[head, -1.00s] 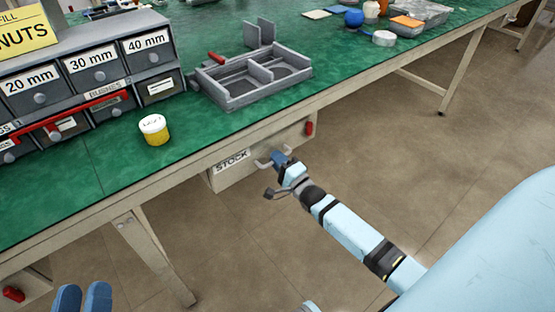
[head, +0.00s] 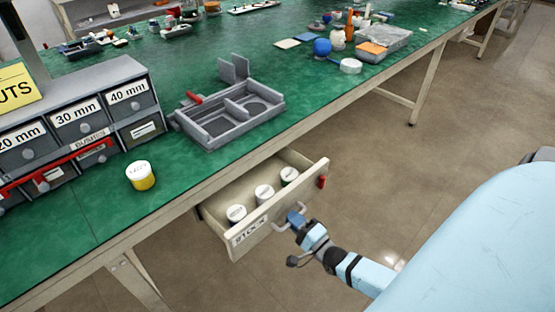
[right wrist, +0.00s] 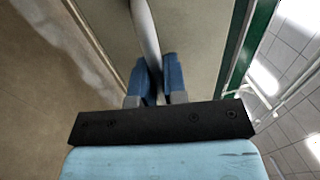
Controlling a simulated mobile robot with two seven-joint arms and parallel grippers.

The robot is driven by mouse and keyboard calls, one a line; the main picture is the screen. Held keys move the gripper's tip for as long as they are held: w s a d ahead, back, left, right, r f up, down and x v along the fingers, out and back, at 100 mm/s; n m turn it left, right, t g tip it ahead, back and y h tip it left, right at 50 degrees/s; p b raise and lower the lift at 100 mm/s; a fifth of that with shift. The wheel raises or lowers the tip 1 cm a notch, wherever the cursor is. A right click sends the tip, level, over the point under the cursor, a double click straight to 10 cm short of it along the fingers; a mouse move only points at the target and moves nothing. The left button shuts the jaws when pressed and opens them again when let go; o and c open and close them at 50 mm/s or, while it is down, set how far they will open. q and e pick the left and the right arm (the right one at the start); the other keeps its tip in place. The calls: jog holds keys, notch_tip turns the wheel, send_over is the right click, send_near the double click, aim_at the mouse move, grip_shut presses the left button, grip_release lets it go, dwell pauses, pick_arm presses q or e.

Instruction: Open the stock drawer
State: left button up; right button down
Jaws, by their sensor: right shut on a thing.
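The stock drawer (head: 270,229) under the green-topped bench is pulled partway out, with its STOCK label on the front. Three white-lidded jars (head: 264,193) stand in a row inside it. My right gripper (head: 296,220) is at the drawer's pale handle (head: 281,227). In the right wrist view my right gripper (right wrist: 156,82) has its two blue fingers shut on the handle bar (right wrist: 146,35). My left gripper is not in view.
A yellow jar with a white lid (head: 141,175) stands on the bench near its front edge. A grey divided tray (head: 228,117) and labelled bins (head: 80,124) are behind it. A red tab (head: 322,182) is on the drawer's right end. The floor in front is clear.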

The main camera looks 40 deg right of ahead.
pick_arm(q)
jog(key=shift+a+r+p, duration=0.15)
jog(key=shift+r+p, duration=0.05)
jog(key=shift+p, duration=0.6)
pick_arm(e)
jog(key=r+v, duration=0.1)
jog(key=v, duration=0.5)
jog(key=shift+s, duration=0.25)
jog(key=shift+d+r, duration=0.1)
jog(key=c, duration=1.2)
grip_release()
pick_arm(q)
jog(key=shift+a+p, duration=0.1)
jog(key=shift+p, duration=0.35)
pick_arm(e)
jog(key=v, duration=1.3)
jog(key=shift+s, duration=0.4)
